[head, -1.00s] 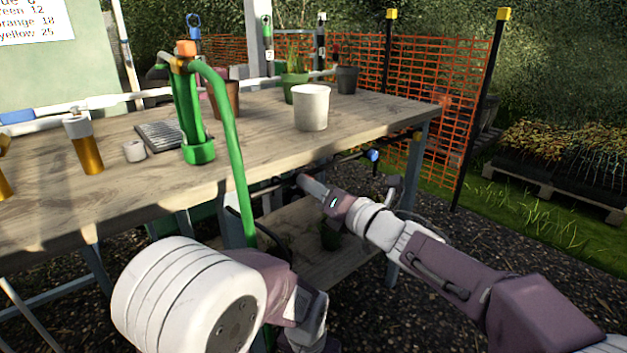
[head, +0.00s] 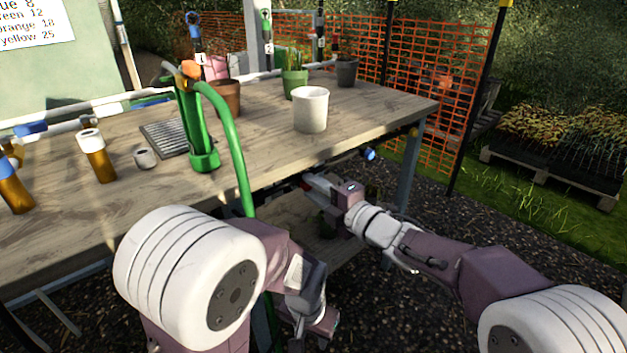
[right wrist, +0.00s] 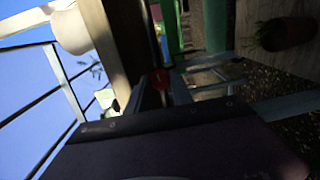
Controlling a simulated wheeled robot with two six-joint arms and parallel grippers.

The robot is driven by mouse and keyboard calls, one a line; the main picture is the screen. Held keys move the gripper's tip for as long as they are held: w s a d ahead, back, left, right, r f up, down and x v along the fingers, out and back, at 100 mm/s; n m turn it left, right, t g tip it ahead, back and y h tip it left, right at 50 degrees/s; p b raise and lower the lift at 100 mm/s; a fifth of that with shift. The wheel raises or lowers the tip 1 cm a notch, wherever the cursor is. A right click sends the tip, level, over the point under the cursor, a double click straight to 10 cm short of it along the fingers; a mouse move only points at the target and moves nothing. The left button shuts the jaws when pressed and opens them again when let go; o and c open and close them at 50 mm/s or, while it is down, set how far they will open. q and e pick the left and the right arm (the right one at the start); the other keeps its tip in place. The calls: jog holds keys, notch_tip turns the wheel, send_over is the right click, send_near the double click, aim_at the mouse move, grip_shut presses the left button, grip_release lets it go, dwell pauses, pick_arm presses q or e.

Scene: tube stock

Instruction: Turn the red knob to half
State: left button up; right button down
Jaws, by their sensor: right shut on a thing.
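The red knob (right wrist: 160,79) shows small and dark in the right wrist view, between the fingertips of my right gripper (right wrist: 163,86). The gripper is shut on it. In the head view my right gripper (head: 309,182) reaches under the front edge of the wooden table, and the knob is mostly hidden there. I cannot read the knob's angle. My left gripper (head: 318,328) hangs low in front of the table, apart from everything. Its fingers are too unclear to tell open from shut.
The wooden table (head: 270,134) holds a white pot (head: 310,110), a green pump-like tube (head: 193,125) with a hose (head: 238,150), and amber tubes (head: 98,156). A blue knob (head: 368,154) sits under the table edge, right of my right gripper. An orange fence (head: 430,110) stands behind.

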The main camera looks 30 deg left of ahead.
jog(key=shift+m+p, duration=0.6)
jog(key=shift+m, duration=0.3)
jog(key=shift+f, duration=0.1)
jog(key=c, duration=1.1)
grip_release()
jog(key=v, duration=0.9)
